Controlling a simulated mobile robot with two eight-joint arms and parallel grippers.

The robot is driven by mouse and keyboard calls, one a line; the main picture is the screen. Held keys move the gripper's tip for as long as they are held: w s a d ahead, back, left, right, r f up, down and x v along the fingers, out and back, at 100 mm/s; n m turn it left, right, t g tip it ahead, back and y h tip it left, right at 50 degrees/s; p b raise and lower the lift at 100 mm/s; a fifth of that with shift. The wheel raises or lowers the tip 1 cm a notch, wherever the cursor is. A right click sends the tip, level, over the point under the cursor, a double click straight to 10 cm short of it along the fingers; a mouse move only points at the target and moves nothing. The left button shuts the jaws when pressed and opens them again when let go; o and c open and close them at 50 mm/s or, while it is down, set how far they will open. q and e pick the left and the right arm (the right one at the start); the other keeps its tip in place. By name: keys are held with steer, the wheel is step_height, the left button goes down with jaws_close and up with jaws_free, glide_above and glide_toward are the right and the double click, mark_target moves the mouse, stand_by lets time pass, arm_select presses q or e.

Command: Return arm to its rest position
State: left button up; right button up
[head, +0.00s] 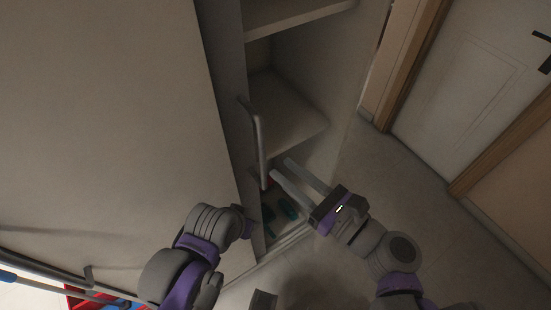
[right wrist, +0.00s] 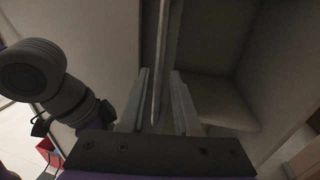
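My right gripper (head: 278,167) is in front of the open cabinet, beside the long door handle (head: 259,140). Its two fingers are parallel with a clear gap and hold nothing. In the right wrist view, my right gripper (right wrist: 158,75) has the handle (right wrist: 162,50) running through the gap between its fingers; I cannot tell whether either finger touches it. My left arm (head: 190,255) is bent at the lower left, in front of the large cabinet door (head: 110,130). Its gripper fingers cannot be made out.
The cabinet has an upper shelf (head: 295,25) and a lower shelf (head: 285,110); small teal items (head: 288,208) lie at its bottom. A white door (head: 470,90) stands at the right. Floor (head: 415,185) is free there. A red container (head: 80,297) is at the lower left.

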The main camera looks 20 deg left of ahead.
steer(key=shift+s+d, duration=0.1)
steer(key=shift+d, duration=0.1)
stand_by(0.4)
steer(key=s+d+f+n+g+h+p, duration=0.25)
steer(key=d+f+n+h, duration=0.55)
steer(key=d+f+n, duration=0.4)
steer(key=d+f+n+h+p, duration=0.2)
steer(key=d+n+h, duration=0.6)
steer(key=d+n, duration=0.3)
steer(key=d, duration=0.3)
steer(key=shift+s+p, duration=0.25)
steer(key=shift+p, duration=0.1)
steer(key=shift+f, duration=0.1)
